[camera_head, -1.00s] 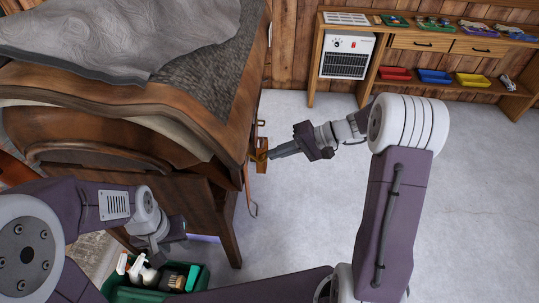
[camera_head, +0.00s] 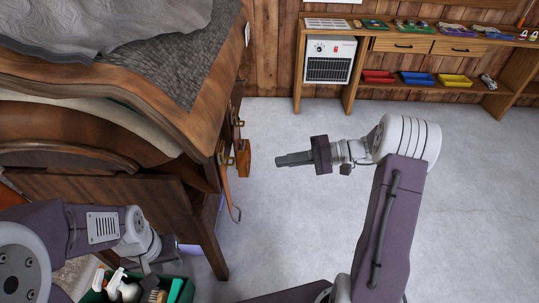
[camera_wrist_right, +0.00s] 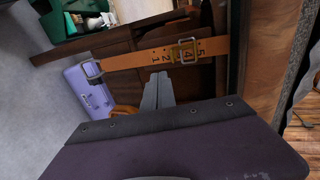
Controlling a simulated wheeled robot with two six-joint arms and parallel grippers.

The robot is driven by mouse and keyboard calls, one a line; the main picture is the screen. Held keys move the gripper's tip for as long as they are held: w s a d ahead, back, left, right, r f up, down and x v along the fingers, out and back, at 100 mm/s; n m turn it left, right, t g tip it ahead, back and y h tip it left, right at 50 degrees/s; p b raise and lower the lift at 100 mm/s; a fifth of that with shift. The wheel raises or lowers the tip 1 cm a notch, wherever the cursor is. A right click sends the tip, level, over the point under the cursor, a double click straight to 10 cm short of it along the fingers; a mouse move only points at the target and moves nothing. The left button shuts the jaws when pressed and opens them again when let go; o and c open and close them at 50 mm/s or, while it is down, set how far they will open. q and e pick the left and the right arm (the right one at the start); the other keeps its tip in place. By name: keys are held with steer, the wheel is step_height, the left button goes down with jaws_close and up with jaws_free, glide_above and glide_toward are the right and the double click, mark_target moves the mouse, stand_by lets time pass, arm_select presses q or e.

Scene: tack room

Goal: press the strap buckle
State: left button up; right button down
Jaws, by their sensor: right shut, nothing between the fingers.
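An orange-brown leather strap (camera_head: 228,185) hangs at the side of the saddle stand, with a metal ring at its lower end. In the right wrist view the strap (camera_wrist_right: 140,60) runs across the picture with printed numbers. It carries a metal buckle (camera_wrist_right: 186,50) around the numbered part and another metal buckle (camera_wrist_right: 91,70) at its left end. My right gripper (camera_head: 279,160) is shut and empty, to the right of the strap with a gap between. Its fingertips (camera_wrist_right: 158,78) appear just below the strap in the wrist view. My left gripper (camera_head: 158,262) is low at left, its fingers not clear.
The saddle stand (camera_head: 195,215) fills the left side. A green crate (camera_head: 185,290) with bottles and brushes stands low at left. A lilac case (camera_wrist_right: 90,95) shows in the wrist view. A wooden shelf (camera_head: 480,42) and a white heater (camera_head: 330,58) stand at the back. The floor at right is clear.

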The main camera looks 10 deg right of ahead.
steer(key=shift+s+d+f, duration=0.15)
steer(key=shift+s+d, duration=0.05)
steer(key=shift+d, duration=0.5)
steer(key=shift+s+d+f, duration=0.15)
steer(key=shift+d+f, duration=0.05)
steer(key=shift+d, duration=0.55)
steer(key=shift+s+d+f, duration=0.15)
steer(key=shift+s+d, duration=0.05)
steer(key=shift+d, duration=0.5)
